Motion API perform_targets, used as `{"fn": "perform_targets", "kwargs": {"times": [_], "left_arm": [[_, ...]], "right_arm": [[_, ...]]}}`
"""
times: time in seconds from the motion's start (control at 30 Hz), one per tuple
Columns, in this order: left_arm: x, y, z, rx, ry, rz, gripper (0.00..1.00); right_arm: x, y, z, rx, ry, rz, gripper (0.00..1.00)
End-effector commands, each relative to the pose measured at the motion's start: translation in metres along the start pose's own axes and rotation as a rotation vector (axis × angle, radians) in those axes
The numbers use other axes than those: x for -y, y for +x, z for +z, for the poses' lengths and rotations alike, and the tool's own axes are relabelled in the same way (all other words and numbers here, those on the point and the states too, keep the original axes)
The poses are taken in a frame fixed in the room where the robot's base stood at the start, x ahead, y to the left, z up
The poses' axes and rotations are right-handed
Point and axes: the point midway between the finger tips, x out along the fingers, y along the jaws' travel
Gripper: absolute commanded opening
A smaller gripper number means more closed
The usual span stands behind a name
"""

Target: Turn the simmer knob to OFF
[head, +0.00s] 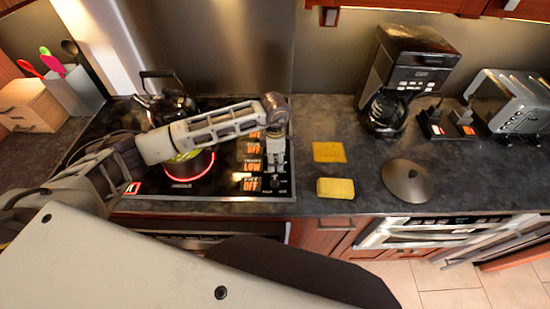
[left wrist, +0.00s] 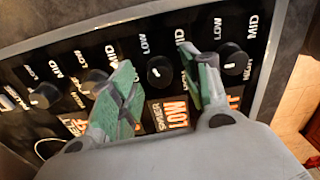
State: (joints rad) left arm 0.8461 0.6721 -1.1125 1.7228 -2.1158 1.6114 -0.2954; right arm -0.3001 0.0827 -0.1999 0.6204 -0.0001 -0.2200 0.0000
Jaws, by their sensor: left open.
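The cooktop control panel shows in the left wrist view as a row of round black knobs with LOW and MID marks. The simmer knob (left wrist: 160,70) sits above an orange-lit display (left wrist: 168,112) reading SIMMER LOW. The LOW display (head: 252,167) also shows in the head view, among others reading OFF. My left gripper (head: 275,172) points down over the panel. In the left wrist view, my left gripper (left wrist: 157,60) is open, with green-padded fingers on either side of the simmer knob. I cannot tell whether they touch it. My right gripper is not in view.
Neighbouring knobs (left wrist: 95,82) and (left wrist: 233,58) flank the simmer knob closely. A pot (head: 186,166) stands on a red-glowing burner, with a kettle (head: 168,100) behind. A yellow sponge (head: 335,188), a lid (head: 407,180) and a coffee maker (head: 405,80) are to the right.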

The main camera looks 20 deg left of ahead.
Motion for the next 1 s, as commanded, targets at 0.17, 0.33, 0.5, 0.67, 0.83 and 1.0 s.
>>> {"fn": "perform_targets", "kwargs": {"times": [0.17,0.33,0.5,0.67,0.83,1.0], "left_arm": [[0.0,0.0026,0.0001,0.0,0.0,0.0,0.47],[-0.0001,0.0025,0.0,0.0,0.0,0.0,0.47],[-0.0002,0.0023,0.0,0.0,0.0,0.001,0.25],[-0.0002,0.0022,0.0,0.0,0.0,0.001,0.05],[-0.0003,0.0021,0.0,0.0,-0.002,0.001,0.01],[-0.0004,0.0023,0.0,0.0,-0.019,0.001,0.01]], "right_arm": [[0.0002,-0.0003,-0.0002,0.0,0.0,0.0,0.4],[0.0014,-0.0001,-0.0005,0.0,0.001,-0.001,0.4],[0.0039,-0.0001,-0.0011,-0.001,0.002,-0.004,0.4],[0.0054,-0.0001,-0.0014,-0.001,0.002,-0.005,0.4],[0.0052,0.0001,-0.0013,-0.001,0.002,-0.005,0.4],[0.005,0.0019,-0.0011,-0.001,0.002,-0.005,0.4]]}}
